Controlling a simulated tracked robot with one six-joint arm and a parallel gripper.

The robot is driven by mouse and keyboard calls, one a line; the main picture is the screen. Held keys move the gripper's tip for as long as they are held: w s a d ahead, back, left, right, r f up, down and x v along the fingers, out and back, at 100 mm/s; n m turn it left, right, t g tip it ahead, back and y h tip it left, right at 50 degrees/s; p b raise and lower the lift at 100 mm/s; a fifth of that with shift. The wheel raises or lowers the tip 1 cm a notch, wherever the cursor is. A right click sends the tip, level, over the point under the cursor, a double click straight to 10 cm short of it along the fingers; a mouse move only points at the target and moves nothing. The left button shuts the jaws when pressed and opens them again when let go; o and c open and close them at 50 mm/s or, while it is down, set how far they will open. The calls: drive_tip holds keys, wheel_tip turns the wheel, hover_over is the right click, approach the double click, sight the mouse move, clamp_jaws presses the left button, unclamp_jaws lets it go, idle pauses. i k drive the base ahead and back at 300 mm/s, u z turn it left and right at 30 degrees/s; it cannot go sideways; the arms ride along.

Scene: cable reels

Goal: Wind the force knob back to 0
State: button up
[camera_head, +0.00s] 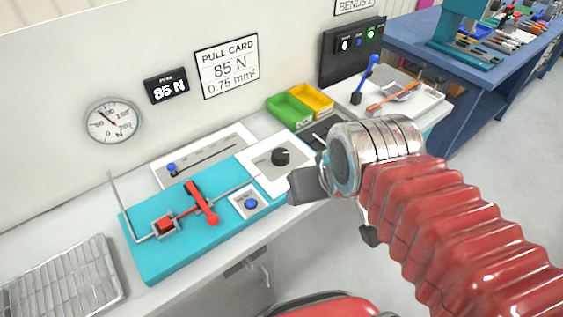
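The black force knob (281,156) stands on a white panel (262,166) at the right end of the turquoise bench fixture. A pale mark shows on the knob, but its scale is too small to read. My gripper (303,186) is just in front and to the right of the knob, with a visible gap in the picture. Its dark finger part points left; the finger opening is hidden by the angle. The small display (167,87) on the wall reads 85 N. The round dial gauge (112,121) hangs left of it, its needle pointing up and left.
The turquoise fixture (160,262) carries a red lever (201,203), a red clamp block (165,224) and a blue button (251,203). Green (290,110) and yellow bins stand behind. A wire rack (62,285) lies at left, a tool tray at right.

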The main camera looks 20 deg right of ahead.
sight(280, 156)
drive_tip(key=k, duration=1.25)
drive_tip(key=u, duration=0.7)
drive_tip(key=i, duration=1.1)
drive_tip(key=u, duration=0.3)
